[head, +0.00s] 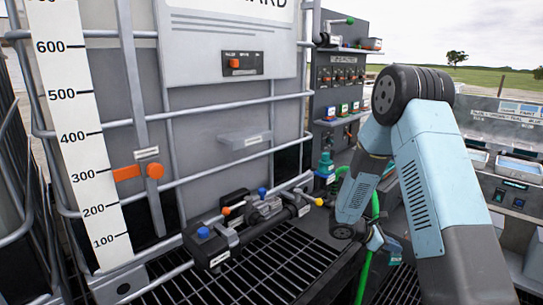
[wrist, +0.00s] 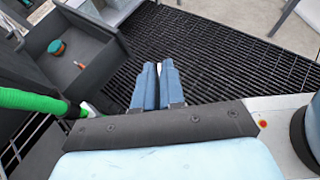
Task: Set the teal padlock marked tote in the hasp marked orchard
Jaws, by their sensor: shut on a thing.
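My gripper (head: 378,240) is low over the dark grating, right of the tote's valve, partly behind my arm. In the wrist view its two blue fingers (wrist: 159,68) are nearly together, with a thin pale sliver between their tips. What they hold is mostly hidden. I cannot pick out the teal padlock or its mark for certain. A small round teal thing with an orange rim (wrist: 57,47) lies in a grey tray (wrist: 95,55). The tote's sign (head: 240,10) ends in "ARD". I cannot make out the hasp marked orchard.
The valve manifold (head: 262,210) with coloured knobs sits at the tote's foot. A green hose (head: 365,270) hangs beside my gripper and crosses the wrist view's left side (wrist: 30,100). A grey panel (head: 340,75) bears rows of small coloured fittings. A console (head: 515,170) stands at right.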

